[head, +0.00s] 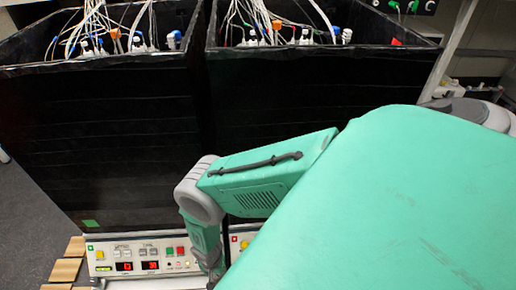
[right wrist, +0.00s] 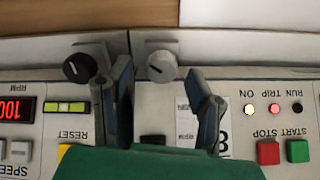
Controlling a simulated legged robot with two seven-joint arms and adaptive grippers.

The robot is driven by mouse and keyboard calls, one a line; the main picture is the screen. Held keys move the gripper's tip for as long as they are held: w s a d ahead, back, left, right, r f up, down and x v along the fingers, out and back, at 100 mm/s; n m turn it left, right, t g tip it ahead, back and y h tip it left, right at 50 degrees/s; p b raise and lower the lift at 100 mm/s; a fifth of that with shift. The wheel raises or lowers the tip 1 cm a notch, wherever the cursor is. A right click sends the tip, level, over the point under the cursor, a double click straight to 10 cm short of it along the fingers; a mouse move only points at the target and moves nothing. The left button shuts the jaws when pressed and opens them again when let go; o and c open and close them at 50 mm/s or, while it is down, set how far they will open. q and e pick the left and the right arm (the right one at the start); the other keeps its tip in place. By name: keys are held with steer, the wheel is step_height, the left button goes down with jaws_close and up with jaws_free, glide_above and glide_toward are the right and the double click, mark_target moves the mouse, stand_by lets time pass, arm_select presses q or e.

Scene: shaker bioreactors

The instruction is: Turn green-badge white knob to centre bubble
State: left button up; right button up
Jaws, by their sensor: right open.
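In the right wrist view, where the panel appears upside down, a pale grey-white knob (right wrist: 161,66) with a dark pointer line sits on a light square plate. My right gripper (right wrist: 158,76) is open, one finger on each side of this knob in the picture. I cannot tell the depth between them, and no grip shows. A level vial (right wrist: 66,106) with a yellow-green window lies to the left; its bubble is too small to place surely. A green badge (head: 90,223) is on the left black box in the head view. My left gripper is out of view.
A black knob (right wrist: 79,68) stands left of the white one, close to my left finger. The control panel (head: 140,260) has a red display (right wrist: 14,108), a red button (right wrist: 268,152) and a green button (right wrist: 298,151). Two tall black boxes (head: 110,130) stand behind.

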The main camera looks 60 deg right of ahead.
arm_select(q)
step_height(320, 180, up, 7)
steer(key=p, duration=0.6)
arm_select(e)
step_height(320, 180, up, 13)
arm_select(q)
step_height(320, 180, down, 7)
steer(key=b, duration=0.7)
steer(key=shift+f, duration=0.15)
arm_select(e)
steer(key=s+d+r+n, duration=0.4)
steer(key=s+r+n, duration=0.8)
steer(key=s+r, duration=0.2)
steer(key=shift+s+r+t, duration=0.2)
steer(key=shift+s+t, duration=0.1)
steer(key=shift+s, duration=0.35)
steer(key=shift+d, duration=0.1)
